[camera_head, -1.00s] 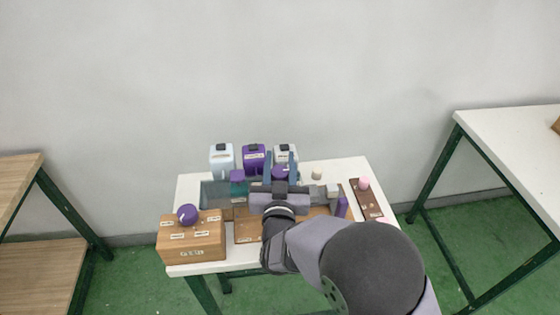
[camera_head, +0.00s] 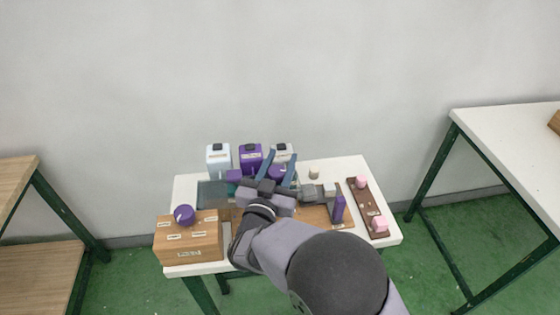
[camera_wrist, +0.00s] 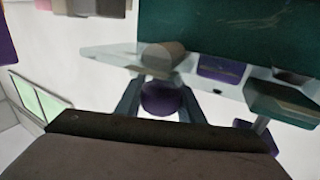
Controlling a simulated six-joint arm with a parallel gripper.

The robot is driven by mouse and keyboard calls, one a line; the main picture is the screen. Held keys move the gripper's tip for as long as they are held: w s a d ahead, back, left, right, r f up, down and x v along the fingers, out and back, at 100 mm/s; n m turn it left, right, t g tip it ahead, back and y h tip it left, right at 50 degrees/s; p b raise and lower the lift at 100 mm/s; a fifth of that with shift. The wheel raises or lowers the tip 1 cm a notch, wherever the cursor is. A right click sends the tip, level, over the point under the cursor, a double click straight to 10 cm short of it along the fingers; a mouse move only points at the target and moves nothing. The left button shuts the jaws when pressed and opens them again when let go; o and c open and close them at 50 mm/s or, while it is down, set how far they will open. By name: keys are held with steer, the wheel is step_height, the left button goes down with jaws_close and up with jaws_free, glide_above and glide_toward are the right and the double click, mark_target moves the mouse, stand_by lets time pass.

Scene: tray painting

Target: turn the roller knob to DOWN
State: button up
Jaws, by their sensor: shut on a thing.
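My gripper (camera_head: 279,171) is behind the middle of the white table. Its two blue-grey fingers stand on either side of a purple round piece (camera_head: 277,172), which also shows between them in the wrist view (camera_wrist: 161,98). The gripper is shut on this piece. A purple knob (camera_head: 184,214) with a white mark sits on a wooden box (camera_head: 190,243) at the left, apart from the gripper. Small labels surround that knob, but their words are too small to read. I cannot tell which of these is the roller knob. My arm hides part of the table's middle.
A brown board (camera_head: 368,204) with pink pieces lies at the right. A purple upright block (camera_head: 338,207) stands near it. A dark tray (camera_head: 212,194) lies at left.

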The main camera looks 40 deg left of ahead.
mark_target(274, 179)
steer(key=shift+r, duration=0.1)
steer(key=o, duration=1.1)
steer(key=shift+c, duration=0.2)
steer(key=shift+s+d, duration=0.1)
steer(key=shift+s, duration=0.35)
steer(key=shift+b+v, duration=0.8)
steer(key=shift+v, duration=2.45)
